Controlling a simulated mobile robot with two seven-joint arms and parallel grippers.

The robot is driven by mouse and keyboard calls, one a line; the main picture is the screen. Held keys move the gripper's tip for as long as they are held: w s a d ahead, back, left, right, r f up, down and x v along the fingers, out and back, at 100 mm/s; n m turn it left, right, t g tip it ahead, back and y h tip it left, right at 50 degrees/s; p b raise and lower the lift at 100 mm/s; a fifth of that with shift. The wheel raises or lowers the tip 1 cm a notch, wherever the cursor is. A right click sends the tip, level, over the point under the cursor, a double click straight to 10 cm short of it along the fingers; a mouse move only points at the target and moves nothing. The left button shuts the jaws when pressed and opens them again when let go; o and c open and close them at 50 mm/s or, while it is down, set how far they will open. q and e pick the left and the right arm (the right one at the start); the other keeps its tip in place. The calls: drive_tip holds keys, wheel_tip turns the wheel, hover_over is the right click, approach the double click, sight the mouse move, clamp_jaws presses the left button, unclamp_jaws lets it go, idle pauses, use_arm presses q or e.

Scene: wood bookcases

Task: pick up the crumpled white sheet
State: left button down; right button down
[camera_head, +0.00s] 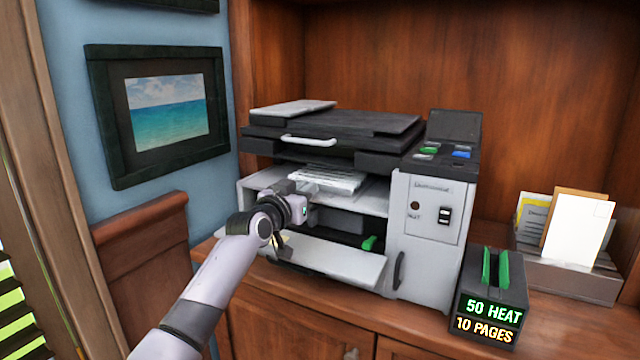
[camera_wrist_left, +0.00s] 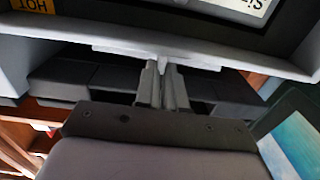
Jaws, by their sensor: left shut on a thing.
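A white sheet with grey creases or lines (camera_head: 338,180) lies in the middle opening of the printer, under the scanner lid. My left gripper (camera_head: 318,188) reaches into this opening from the front left, at the near side of the sheet. In the left wrist view, my left gripper (camera_wrist_left: 162,68) is closed on a thin, pale, flat edge (camera_wrist_left: 120,49), which I take to be the white sheet seen nearly edge-on. The far part of the sheet and its crumpling do not show clearly. My right gripper is not in view.
The printer (camera_head: 425,240) surrounds the gripper, with its dark lid (camera_head: 350,128) above and an open lower flap (camera_head: 335,262) below. A black box with green tabs (camera_head: 490,290) and a paper holder (camera_head: 575,272) stand to the right. A framed seascape (camera_head: 165,110) hangs at the left.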

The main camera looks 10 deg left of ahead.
use_arm(q)
drive_tip(key=r+p+v, duration=0.1)
drive_tip(key=r+v, duration=0.1)
drive_tip(key=v, duration=0.7)
drive_tip(key=r+p+v, duration=0.1)
drive_tip(key=v, duration=0.8)
drive_tip(key=shift+r, duration=0.4)
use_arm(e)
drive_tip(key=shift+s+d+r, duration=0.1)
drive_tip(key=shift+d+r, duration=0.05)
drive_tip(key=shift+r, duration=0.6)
